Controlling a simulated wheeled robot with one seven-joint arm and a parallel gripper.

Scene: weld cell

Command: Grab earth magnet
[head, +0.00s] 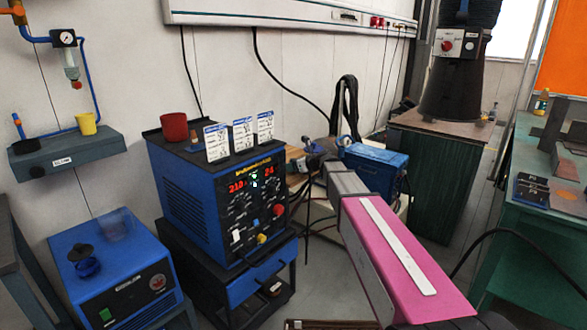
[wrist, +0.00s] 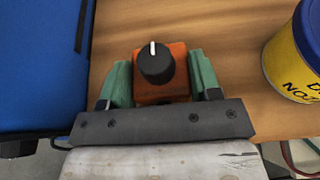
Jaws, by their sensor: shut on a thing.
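The earth magnet (wrist: 162,92) is an orange block with a black round knob and a white pointer line on top. It sits between the two green fingers of my gripper (wrist: 160,72) in the wrist view, and the gripper is shut on it. The magnet is over a wooden top (wrist: 225,28); I cannot tell whether it still touches the wood. In the head view my gripper (head: 318,158) is small beside a blue case, and the magnet cannot be made out there.
The blue case (head: 375,166) stands close by my gripper; a blue surface also fills the wrist view's left (wrist: 38,65). A yellow can with a blue rim (wrist: 290,62) is close on the right. A blue welding machine (head: 205,195) with a red cup (head: 174,127) and cards stands left.

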